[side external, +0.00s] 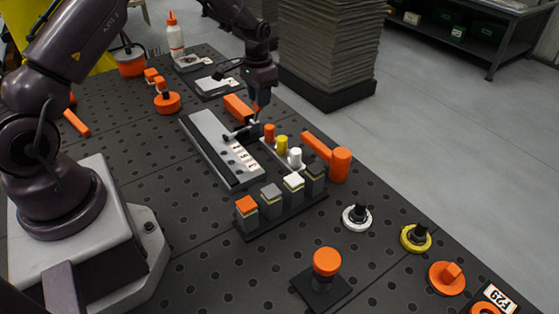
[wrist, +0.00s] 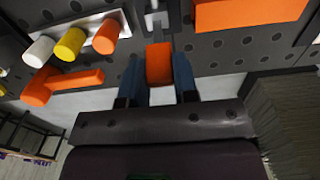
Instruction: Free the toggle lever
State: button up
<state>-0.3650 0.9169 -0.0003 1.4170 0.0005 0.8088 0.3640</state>
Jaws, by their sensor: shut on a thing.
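My gripper (side external: 256,112) points down at the right edge of a long grey panel (side external: 208,140) with a dark slot and white labels. In the wrist view my gripper (wrist: 159,82) has its two blue fingers on either side of a small orange block (wrist: 159,60), shut on it. The side view mostly hides this block behind the fingers. A dark bar (side external: 238,132) lies across the panel beside the fingertips. I cannot tell for sure which part is the toggle lever, or whether the held block belongs to it.
A rail of orange, yellow and white pegs (side external: 282,145) stands close to the gripper; an orange T-shaped piece (side external: 340,165) lies beyond. A larger orange block (side external: 238,107) sits behind. A rack of capped blocks (side external: 271,200) stands in front.

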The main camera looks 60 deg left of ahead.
jog(key=shift+w, duration=0.15)
jog(key=shift+w+f, duration=0.1)
jog(key=shift+w, duration=0.3)
jog(key=shift+w+f, duration=0.1)
jog(key=shift+w, duration=0.4)
jog(key=o, duration=1)
